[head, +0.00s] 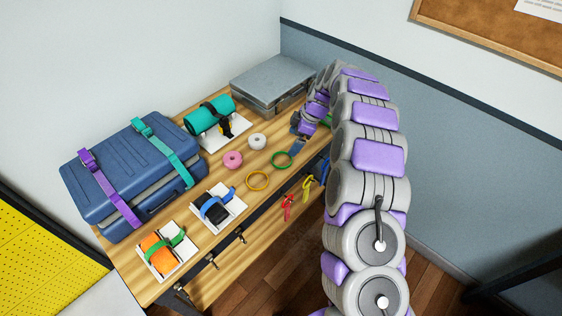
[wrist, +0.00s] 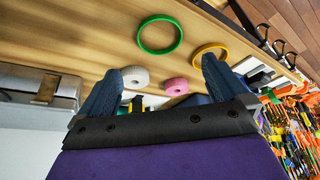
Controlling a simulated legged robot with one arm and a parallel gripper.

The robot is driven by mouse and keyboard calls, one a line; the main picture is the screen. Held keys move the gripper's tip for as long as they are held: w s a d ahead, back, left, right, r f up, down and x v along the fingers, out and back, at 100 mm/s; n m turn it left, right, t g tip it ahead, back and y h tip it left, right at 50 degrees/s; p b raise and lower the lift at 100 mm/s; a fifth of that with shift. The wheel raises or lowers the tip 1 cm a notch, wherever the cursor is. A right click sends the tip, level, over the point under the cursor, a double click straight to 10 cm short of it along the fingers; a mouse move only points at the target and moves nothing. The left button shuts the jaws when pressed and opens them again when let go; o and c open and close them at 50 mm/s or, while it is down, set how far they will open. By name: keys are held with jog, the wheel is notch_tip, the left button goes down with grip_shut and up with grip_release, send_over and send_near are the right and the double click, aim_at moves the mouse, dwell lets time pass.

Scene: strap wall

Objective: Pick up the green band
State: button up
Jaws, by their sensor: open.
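The green band (head: 274,163) is a thin ring lying flat on the wooden table, right of the pink roll. In the wrist view the green band (wrist: 160,52) lies beyond my fingertips, apart from them, and its whole outline shows. My gripper (wrist: 162,68) is open, with two blue fingers spread and nothing between them at the tips. In the head view my gripper (head: 297,147) is just above and to the right of the band, partly hidden by my own arm.
A yellow band (head: 248,184), a pink roll (head: 232,160) and a white roll (head: 257,142) lie nearby. A strapped blue suitcase (head: 100,180), a grey case (head: 268,82) and white trays with strapped rolls fill the table's left and back. Red and yellow straps (head: 288,205) hang at the front edge.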

aim_at(281, 161)
jog(key=x, duration=0.4)
jog(key=shift+f+b, duration=0.1)
jog(key=shift+b, duration=0.2)
jog(key=shift+a+f, duration=0.25)
jog(key=shift+f, duration=0.15)
jog(key=x, duration=0.2)
jog(key=b+x, duration=0.1)
jog(key=x, duration=0.1)
jog(key=shift+d+f, duration=0.1)
jog(key=shift+f, duration=0.35)
jog(key=shift+s, duration=0.1)
jog(key=c, duration=0.9)
jog(key=shift+o, duration=0.2)
jog(key=shift+r, duration=0.2)
